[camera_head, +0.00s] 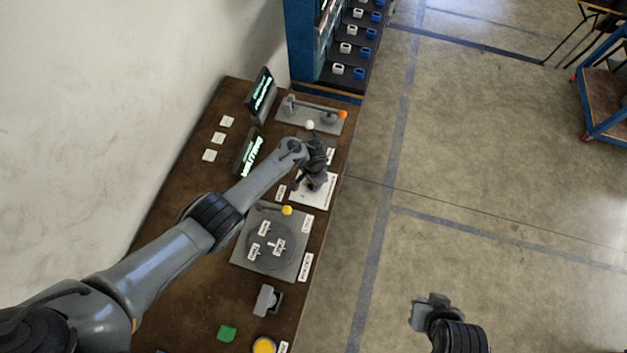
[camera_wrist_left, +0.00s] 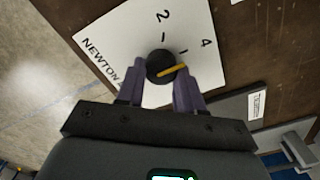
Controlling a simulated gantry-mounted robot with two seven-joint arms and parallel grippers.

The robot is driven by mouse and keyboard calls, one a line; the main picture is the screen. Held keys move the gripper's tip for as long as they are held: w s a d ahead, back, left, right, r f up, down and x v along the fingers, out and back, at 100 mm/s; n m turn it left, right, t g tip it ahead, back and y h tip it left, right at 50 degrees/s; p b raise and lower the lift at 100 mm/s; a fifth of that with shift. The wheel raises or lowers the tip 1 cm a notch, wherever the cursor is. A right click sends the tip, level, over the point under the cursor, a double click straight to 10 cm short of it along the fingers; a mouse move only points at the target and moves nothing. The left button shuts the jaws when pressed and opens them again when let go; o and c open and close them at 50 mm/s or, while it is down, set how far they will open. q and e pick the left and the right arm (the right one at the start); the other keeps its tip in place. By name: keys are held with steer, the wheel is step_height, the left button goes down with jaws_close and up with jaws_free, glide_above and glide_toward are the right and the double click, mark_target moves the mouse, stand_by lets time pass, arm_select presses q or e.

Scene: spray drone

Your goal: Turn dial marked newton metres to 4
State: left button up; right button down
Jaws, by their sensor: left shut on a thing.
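The newton metres dial is a black round knob (camera_wrist_left: 160,65) with a yellow pointer on a white plate (camera_wrist_left: 120,38), marked "NEWTON", 2 and 4 in the left wrist view. The pointer points right, a little below the 4 and its tick in the picture. My left gripper (camera_wrist_left: 160,88) is shut on the knob, a finger on either side. In the head view, my left gripper (camera_head: 309,183) is over the white plate (camera_head: 320,197) and hides the knob. My right gripper (camera_head: 430,303) hangs over the floor, away from the bench; its jaws are unclear.
The brown bench (camera_head: 185,265) bears a grey panel with a round dial (camera_head: 270,243) just nearer than the white plate. A grey lever panel (camera_head: 310,115) and dark display screens (camera_head: 248,152) stand farther back.

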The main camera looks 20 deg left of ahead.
arm_select(q)
steer(key=o, duration=1)
steer(key=shift+o, duration=0.2)
steer(key=shift+r, duration=0.15)
step_height(320, 180, up, 11)
steer(key=p, duration=0.4)
steer(key=shift+f, duration=0.2)
